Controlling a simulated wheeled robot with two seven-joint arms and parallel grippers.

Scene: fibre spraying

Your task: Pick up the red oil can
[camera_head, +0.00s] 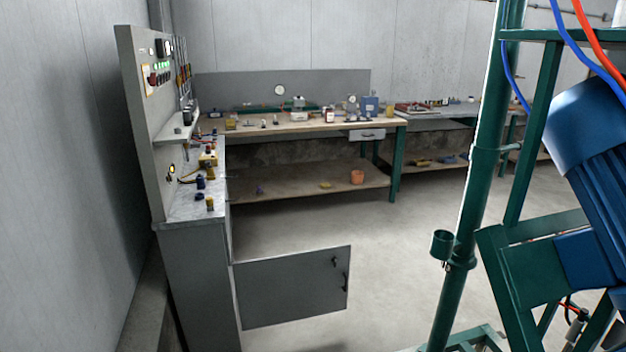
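No thing in view shows clearly as a red oil can. A small orange-red container (357,177) stands on the lower shelf of the far workbench, towards its right end. A small dark red and white item (329,116) stands on the benchtop above; it is too small to identify. Neither of my grippers is in view.
The far wooden workbench (250,127) holds several small items. At the left stands a grey control cabinet (192,285) with its door (292,288) swung open into the room. A green frame (461,245) with a blue motor (600,145) blocks the right. The middle floor (395,240) is clear.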

